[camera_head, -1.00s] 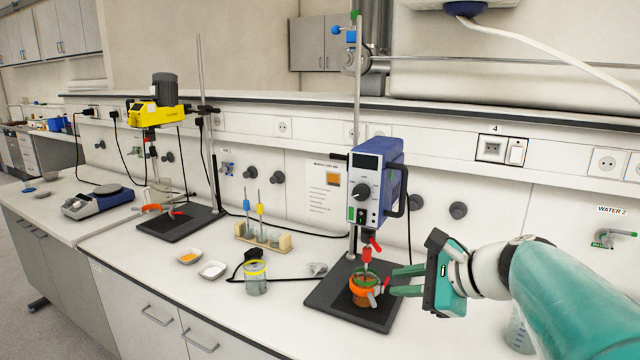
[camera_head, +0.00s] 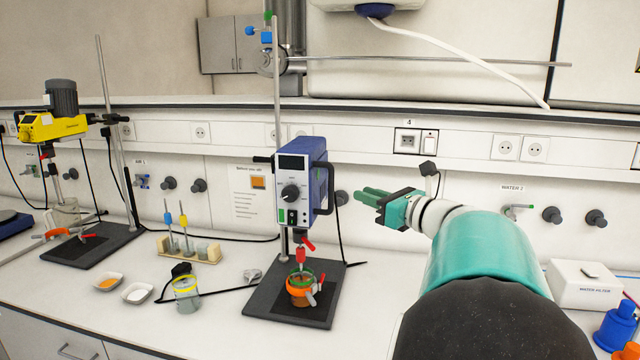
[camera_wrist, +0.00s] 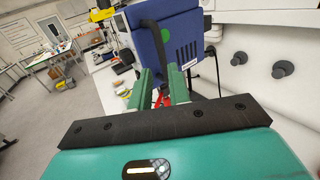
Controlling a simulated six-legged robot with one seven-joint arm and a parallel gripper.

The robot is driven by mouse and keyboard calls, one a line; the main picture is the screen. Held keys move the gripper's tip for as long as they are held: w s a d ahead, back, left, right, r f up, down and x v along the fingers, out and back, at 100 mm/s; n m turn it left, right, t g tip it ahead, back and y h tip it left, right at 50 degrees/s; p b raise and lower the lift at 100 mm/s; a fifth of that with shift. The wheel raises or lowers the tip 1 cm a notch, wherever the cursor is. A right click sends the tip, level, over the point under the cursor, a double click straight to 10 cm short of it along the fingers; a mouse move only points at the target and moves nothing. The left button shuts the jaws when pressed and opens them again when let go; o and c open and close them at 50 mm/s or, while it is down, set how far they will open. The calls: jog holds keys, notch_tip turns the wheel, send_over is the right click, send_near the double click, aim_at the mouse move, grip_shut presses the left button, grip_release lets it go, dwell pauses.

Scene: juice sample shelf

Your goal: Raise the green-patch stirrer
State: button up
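The blue stirrer (camera_head: 305,185) with a dial and a small green patch hangs on an upright rod (camera_head: 277,90). Its shaft goes down into an orange-clamped beaker (camera_head: 301,291) on a black base plate (camera_head: 265,300). In the wrist view the blue housing (camera_wrist: 178,45) shows a round green patch and a black curved handle (camera_wrist: 150,38). My gripper (camera_head: 360,194) is in the air to the right of the housing, at about its handle's height. Its green fingers also show in the wrist view (camera_wrist: 158,76), with a gap between them. It is open and holds nothing; whether it touches the handle is unclear.
A yellow stirrer (camera_head: 55,125) stands at the left. A rack with pipettes (camera_head: 190,249), two white dishes and a yellow-rimmed beaker (camera_head: 187,294) stand left of the base plate. A water filter box (camera_head: 583,288) is at right. The counter right of the plate looks fairly clear.

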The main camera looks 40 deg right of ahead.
aim_at(333, 184)
jog(key=w, duration=1.1)
jog(key=shift+w+a, duration=0.3)
jog(key=shift+c, duration=0.5)
grip_shut()
